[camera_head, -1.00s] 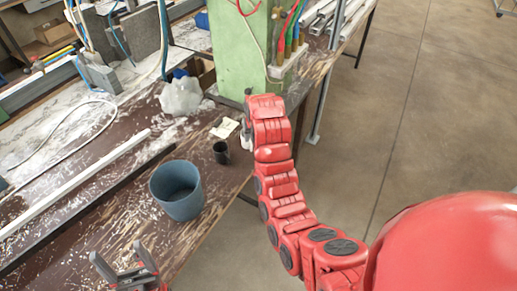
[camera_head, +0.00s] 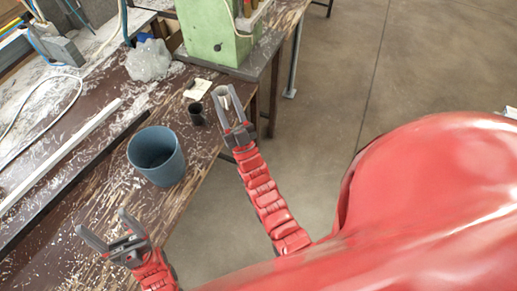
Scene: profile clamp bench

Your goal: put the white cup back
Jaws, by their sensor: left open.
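The white cup (camera_head: 225,101) is a small pale shape between the fingers of my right gripper (camera_head: 226,94). The gripper is shut on it near the bench's right edge, and the fingers hide part of the cup. My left gripper (camera_head: 105,227) is open and empty at the lower left, over the near part of the bench (camera_head: 85,205).
A blue-grey bucket (camera_head: 157,157) stands on the bench between my grippers. A small dark cup (camera_head: 196,114) stands behind it, near a pale card or paper (camera_head: 198,89). A crumpled clear bag (camera_head: 148,60) and a green machine (camera_head: 215,35) are farther back. Long profiles lie at left.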

